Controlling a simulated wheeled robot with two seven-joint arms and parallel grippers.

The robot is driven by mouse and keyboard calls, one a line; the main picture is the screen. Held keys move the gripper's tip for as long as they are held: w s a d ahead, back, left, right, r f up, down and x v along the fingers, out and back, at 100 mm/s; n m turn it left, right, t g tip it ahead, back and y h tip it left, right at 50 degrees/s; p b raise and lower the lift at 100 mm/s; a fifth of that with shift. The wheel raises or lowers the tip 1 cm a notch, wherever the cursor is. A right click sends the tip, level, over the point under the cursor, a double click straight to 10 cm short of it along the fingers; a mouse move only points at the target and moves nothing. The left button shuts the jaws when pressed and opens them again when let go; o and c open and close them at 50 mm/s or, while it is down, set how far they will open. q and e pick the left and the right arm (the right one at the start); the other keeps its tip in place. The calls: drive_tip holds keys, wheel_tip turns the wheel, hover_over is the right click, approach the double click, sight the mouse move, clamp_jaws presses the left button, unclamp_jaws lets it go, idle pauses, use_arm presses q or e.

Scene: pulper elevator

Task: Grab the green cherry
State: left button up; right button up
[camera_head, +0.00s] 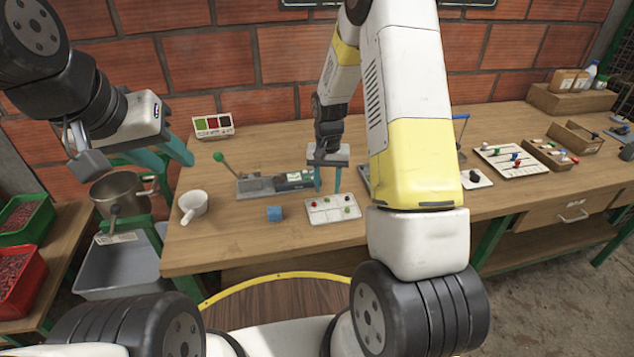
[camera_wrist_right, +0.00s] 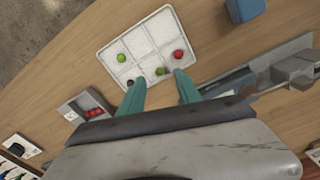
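A white sectioned tray (camera_head: 332,216) lies on the wooden table. In the right wrist view the tray (camera_wrist_right: 148,30) holds two green cherries, one (camera_wrist_right: 121,57) in a far compartment and one (camera_wrist_right: 160,71) nearer my fingers. A red cherry (camera_wrist_right: 178,54) and a dark cherry (camera_wrist_right: 130,83) are also in it. My right gripper (camera_head: 328,190) is open and empty, pointing down at the tray's back edge; its teal fingers (camera_wrist_right: 161,84) lie either side of the nearer green cherry in the picture. My left gripper (camera_head: 165,158) is open and empty at the left, away from the tray.
A blue cube (camera_head: 274,214) and a white cup (camera_head: 192,206) stand left of the tray. A device with a green-knobbed lever (camera_head: 219,157) sits behind. A metal pot (camera_head: 118,195) is below my left gripper. Sorting boards (camera_head: 512,160) stand to the right.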

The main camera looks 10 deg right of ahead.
sight(327, 198)
drive_tip(key=shift+f, duration=2)
